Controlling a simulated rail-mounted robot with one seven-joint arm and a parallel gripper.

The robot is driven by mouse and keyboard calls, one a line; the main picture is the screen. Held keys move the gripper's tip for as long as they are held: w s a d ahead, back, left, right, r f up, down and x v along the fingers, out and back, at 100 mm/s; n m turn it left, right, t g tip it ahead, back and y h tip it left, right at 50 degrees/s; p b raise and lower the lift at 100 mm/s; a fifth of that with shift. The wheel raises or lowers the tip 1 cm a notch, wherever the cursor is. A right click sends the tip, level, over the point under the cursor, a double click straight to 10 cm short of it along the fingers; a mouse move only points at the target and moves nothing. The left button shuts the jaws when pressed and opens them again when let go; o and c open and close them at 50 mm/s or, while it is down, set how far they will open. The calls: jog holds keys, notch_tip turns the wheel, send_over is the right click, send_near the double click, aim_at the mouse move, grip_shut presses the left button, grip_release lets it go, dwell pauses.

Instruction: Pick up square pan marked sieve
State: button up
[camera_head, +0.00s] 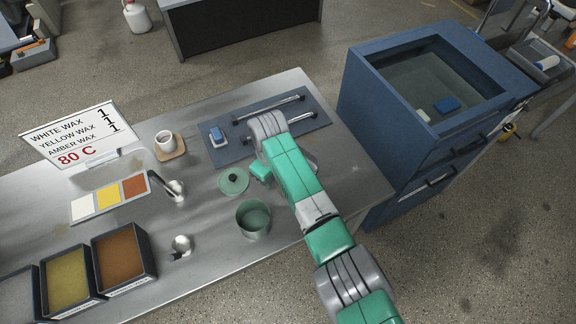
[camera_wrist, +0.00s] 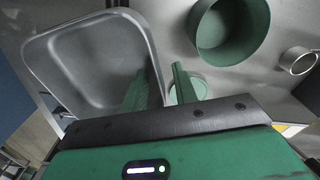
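A grey square pan (camera_wrist: 85,60) with rounded corners fills the left of the wrist view. No sieve marking is readable on it. In the head view it is mostly hidden behind my arm. My gripper (camera_wrist: 160,88) is open, with one green finger over the pan's inside and the other outside its right wall, so the wall lies between them. I cannot tell whether either finger touches it. In the head view my gripper (camera_head: 262,172) is low over the steel table, partly hidden by my wrist.
A green pot (camera_head: 253,220) and a green lid (camera_head: 233,180) are close to my gripper. A blue drawer cabinet (camera_head: 400,130) stands right of the table (camera_head: 205,270). Wax trays are at the left.

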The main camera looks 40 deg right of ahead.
grip_shut()
jog(key=shift+r, duration=0.1)
jog(key=shift+r, duration=0.2)
jog(key=s+a+r+p, duration=0.1)
jog(key=s+a+r, duration=0.1)
jog(key=s+a, duration=0.2)
jog(key=s+a+r+p, duration=0.1)
jog(key=s+a+r, duration=0.1)
jog(key=s+a, duration=0.3)
jog(key=s, duration=0.3)
jog(key=shift+s+a+r+p, duration=0.25)
jog(key=shift+s+a+p, duration=0.05)
jog(key=shift+s, duration=0.1)
